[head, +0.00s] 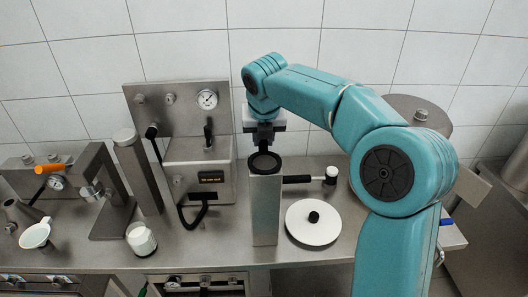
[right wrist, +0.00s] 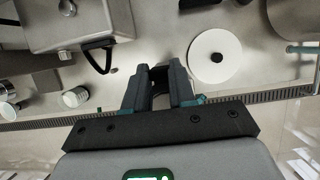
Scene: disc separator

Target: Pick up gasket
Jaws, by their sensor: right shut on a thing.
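My right gripper (head: 264,140) points down over the top of an upright metal column (head: 264,212). A dark round gasket (head: 264,162) shows at the column's top, right under the fingertips. In the right wrist view the two fingers of my right gripper (right wrist: 160,78) are shut on a small dark part between them, which I take for the gasket's edge. The fingers hide most of the gasket there. I cannot tell whether the gasket touches the column. My left gripper is not in view.
A white disc with a black knob (head: 313,222) lies right of the column. A black-handled mallet (head: 310,179) lies behind it. A steel gauge unit (head: 198,165) stands left of the column. A white-topped jar (head: 141,239) and a white cup (head: 36,234) stand farther left.

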